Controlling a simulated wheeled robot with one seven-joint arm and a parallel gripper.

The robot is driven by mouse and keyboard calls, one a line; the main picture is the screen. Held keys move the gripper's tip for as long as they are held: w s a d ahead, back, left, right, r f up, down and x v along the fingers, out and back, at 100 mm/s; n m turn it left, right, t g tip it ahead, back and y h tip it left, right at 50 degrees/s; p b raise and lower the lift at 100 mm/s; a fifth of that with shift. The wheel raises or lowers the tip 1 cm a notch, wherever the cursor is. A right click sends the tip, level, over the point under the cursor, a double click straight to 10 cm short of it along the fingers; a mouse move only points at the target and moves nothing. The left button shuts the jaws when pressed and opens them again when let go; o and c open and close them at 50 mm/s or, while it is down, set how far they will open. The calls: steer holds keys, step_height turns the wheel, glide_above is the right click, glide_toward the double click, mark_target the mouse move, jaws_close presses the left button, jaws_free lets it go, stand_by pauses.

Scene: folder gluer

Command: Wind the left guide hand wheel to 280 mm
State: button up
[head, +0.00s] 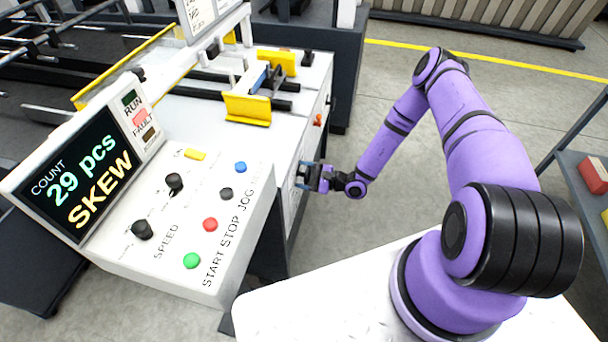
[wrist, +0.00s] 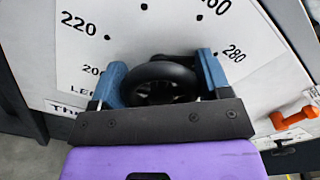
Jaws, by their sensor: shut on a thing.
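The left guide hand wheel (wrist: 160,72) is a black ring seen in the wrist view, in front of a white dial plate (wrist: 100,52) marked 200, 220, 260 and 280. My gripper (wrist: 163,82) has its blue fingers on both sides of the wheel and is shut on it. The wheel's pointer, if any, is hidden, so the setting cannot be read. In the head view my gripper (head: 315,178) is at the right side face of the machine, and the wheel itself is hard to make out there.
An orange handle (wrist: 295,118) sits right of the dial. The control panel (head: 215,195) has several buttons and knobs; its screen (head: 80,178) reads COUNT 29 pcs SKEW. A shelf with a red box (head: 594,175) stands at the right. Floor behind my arm is clear.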

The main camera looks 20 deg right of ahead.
steer(key=shift+n, duration=1)
steer(key=o, duration=0.9)
steer(key=v, duration=1.1)
